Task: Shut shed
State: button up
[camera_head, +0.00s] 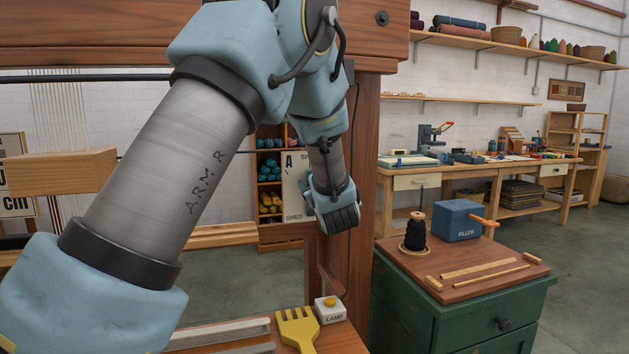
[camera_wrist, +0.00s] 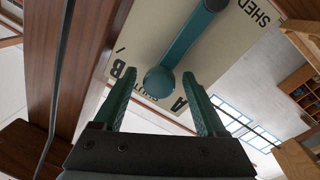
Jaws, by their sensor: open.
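The shed board (camera_head: 294,190) is a cream panel with black lettering, including "A" and "SHED", partly hidden behind my arm in the head view. In the wrist view the board (camera_wrist: 225,45) fills the upper middle, with "SHED", "A" and "B" marks. A teal lever (camera_wrist: 193,35) crosses it and ends in a round knob (camera_wrist: 160,82), near the lettering between A and B. My gripper (camera_wrist: 159,75) is open, its two teal fingers seen on either side of the knob. I cannot tell whether they touch it. The head view does not show the fingertips clearly.
A wooden loom post (camera_head: 362,160) stands just right of my wrist; it also flanks the left of the wrist view. Below are a lamp button box (camera_head: 330,310) and a yellow comb (camera_head: 297,328). A green cabinet (camera_head: 450,315) with a black spool and blue filler box stands right.

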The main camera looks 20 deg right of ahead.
jog(key=b+v, duration=0.2)
jog(key=v, duration=0.8)
jog(key=shift+s, duration=0.2)
jog(key=w+a+f+m+g+p, duration=0.2)
jog(key=a+f+g, duration=0.2)
jog(key=a, duration=0.4)
jog(key=w+a+f+m+g+p, duration=0.1)
jog(key=w+a+f+g+p, duration=0.2)
jog(key=a, duration=0.5)
jog(key=s+a+f+g+y+p, duration=0.1)
jog(key=s+a+g, duration=0.3)
jog(key=s+a, duration=0.4)
jog(key=s+a+f+m+g+y, duration=0.1)
jog(key=s+a+f+g+y, duration=0.2)
jog(key=s+a, duration=0.5)
jog(key=a+f+g, duration=0.1)
jog(key=a+g, duration=0.1)
jog(key=a, duration=0.3)
jog(key=shift+a+g+p, duration=0.3)
jog(key=shift+a+p, duration=0.05)
jog(key=shift+w, duration=0.1)
